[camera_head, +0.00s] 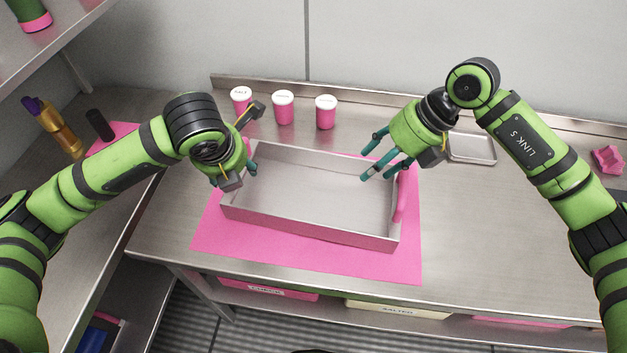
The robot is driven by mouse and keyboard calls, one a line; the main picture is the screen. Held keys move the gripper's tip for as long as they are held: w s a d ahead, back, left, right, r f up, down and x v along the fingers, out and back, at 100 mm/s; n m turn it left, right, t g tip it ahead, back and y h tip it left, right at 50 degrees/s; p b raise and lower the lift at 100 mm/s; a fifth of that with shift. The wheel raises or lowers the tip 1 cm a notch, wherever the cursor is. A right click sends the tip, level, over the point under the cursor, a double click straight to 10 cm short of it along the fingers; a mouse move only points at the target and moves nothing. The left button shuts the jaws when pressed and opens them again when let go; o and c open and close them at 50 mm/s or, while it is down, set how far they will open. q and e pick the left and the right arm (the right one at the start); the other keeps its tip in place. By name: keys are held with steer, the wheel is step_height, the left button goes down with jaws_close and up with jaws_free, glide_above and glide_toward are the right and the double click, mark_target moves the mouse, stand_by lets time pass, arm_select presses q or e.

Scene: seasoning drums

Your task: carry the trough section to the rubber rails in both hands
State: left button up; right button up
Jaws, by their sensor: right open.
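The trough section (310,232) is a shallow grey open box with pink end handles. It lies tilted in the picture on a pink mat (215,240) and looks empty. My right gripper (378,158) is open above the trough's right end, just left of the right handle (400,198). Its teal fingers are spread and hold nothing. My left gripper (233,175) is at the trough's left end. It mostly hides the left handle, so I cannot tell if its fingers close on it. I cannot make out the rubber rails.
Three pink cups with white lids (283,107) stand behind the trough. The steel counter right of the mat is clear.

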mark_target(403, 173)
steer(key=d+h, duration=0.1)
steer(key=d, duration=0.1)
steer(key=w+d+m+h, duration=0.1)
steer(key=d, duration=0.1)
steer(key=w+d+h, duration=0.1)
steer(key=d, duration=0.2)
steer(key=shift+w+d+r+h, duration=0.1)
steer(key=shift+r+h, duration=0.15)
steer(key=shift+h, duration=0.05)
arm_select(q)
steer(key=shift+w+a+r+m+y, duration=0.2)
steer(key=shift+w+a+r+m, duration=0.1)
steer(key=shift+a+r+m, duration=0.25)
steer(key=shift+w+a+r+m+y, duration=0.2)
steer(key=shift+w+a+r+m, duration=0.15)
steer(key=shift+a, duration=0.25)
arm_select(e)
steer(key=shift+d+r, duration=0.1)
arm_select(q)
steer(key=shift+f, duration=0.1)
steer(key=shift+x, duration=3.5)
arm_select(e)
steer(key=shift+a+f, duration=0.25)
steer(key=shift+f, duration=0.95)
steer(key=shift+a+f, duration=0.3)
steer(key=shift+f, duration=0.85)
steer(key=shift+a+f, duration=0.25)
steer(key=shift+f, duration=0.95)
